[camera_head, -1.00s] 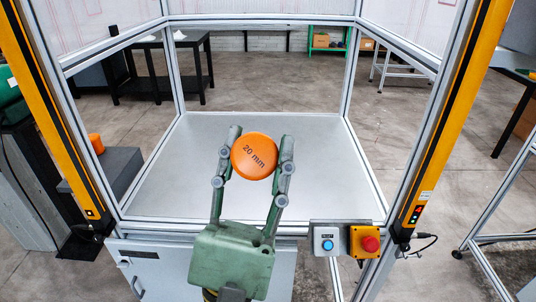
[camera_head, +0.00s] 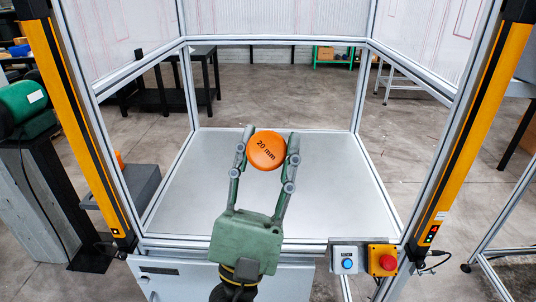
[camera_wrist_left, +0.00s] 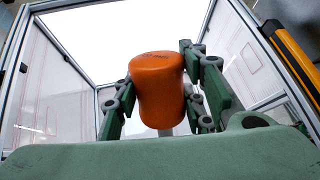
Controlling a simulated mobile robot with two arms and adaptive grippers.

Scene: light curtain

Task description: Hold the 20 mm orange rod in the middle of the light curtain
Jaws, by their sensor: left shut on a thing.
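The orange rod's round end (camera_head: 266,150), marked "20 mm", shows in the head view between the fingertips of my left gripper (camera_head: 266,158). The gripper is shut on it. In the left wrist view the orange grip (camera_wrist_left: 157,88) is between the green fingers, with a grey piece below it. The light curtain has two yellow posts, left (camera_head: 75,110) and right (camera_head: 475,120), at the front of an aluminium frame. In the head view the rod appears between the posts, over the grey plate (camera_head: 330,200); its depth relative to the curtain plane is hard to tell. My right gripper is not in view.
A box with a blue button (camera_head: 347,262) and a yellow box with a red button (camera_head: 383,260) sit on the frame's front edge at right. A grey block (camera_head: 140,188) stands outside at left. The plate inside the frame is bare.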

